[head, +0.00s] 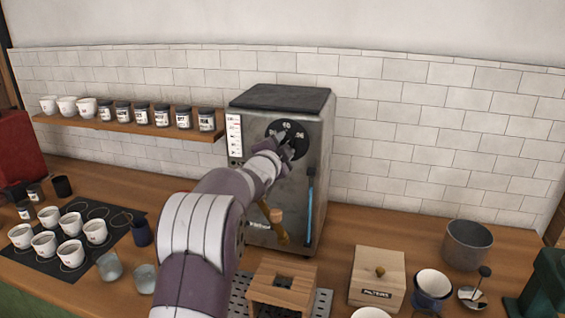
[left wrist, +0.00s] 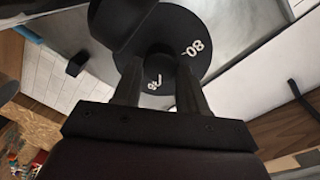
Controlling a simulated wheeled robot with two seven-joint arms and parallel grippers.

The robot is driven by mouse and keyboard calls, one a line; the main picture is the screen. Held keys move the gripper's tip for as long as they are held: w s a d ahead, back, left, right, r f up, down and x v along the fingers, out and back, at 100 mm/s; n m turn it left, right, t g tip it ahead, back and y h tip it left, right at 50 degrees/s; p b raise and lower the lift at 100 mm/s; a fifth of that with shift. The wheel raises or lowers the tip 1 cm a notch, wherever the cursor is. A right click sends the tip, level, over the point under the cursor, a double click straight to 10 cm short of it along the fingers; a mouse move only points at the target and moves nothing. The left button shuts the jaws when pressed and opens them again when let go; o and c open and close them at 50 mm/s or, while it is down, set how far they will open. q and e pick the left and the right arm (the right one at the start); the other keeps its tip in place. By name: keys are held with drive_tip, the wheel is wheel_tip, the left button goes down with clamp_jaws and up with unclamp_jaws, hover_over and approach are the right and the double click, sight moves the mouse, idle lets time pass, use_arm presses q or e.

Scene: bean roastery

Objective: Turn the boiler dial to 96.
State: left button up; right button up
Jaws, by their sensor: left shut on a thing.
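The boiler (head: 262,190) is a grey metal box with a dark top, standing against the tiled wall. Its dial (head: 290,129) is a round black disc with white numbers, high on the front face. My left gripper (head: 277,150) reaches up to the dial and covers its lower left part. In the left wrist view the dial (left wrist: 222,28) fills the top, with an 80 readable and another number partly hidden. There my left gripper (left wrist: 158,72) is shut on the dial's black knob. The dial's setting cannot be read. My right gripper is in neither view.
A filter box (head: 378,278) and a grey bin (head: 467,244) stand right. Cups (head: 44,243) on a dark mat and a shelf (head: 130,125) are left.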

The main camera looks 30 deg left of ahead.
use_arm(q)
drive_tip(key=shift+f+m+b, duration=0.15)
drive_tip(key=shift+m+b, duration=1.05)
drive_tip(key=shift+b, duration=0.1)
drive_tip(key=o, duration=1)
drive_tip(key=shift+o, duration=0.2)
drive_tip(key=b+v, duration=0.3)
drive_tip(key=v, duration=0.9)
drive_tip(key=shift+s, duration=0.35)
drive_tip(key=shift+d, duration=0.15)
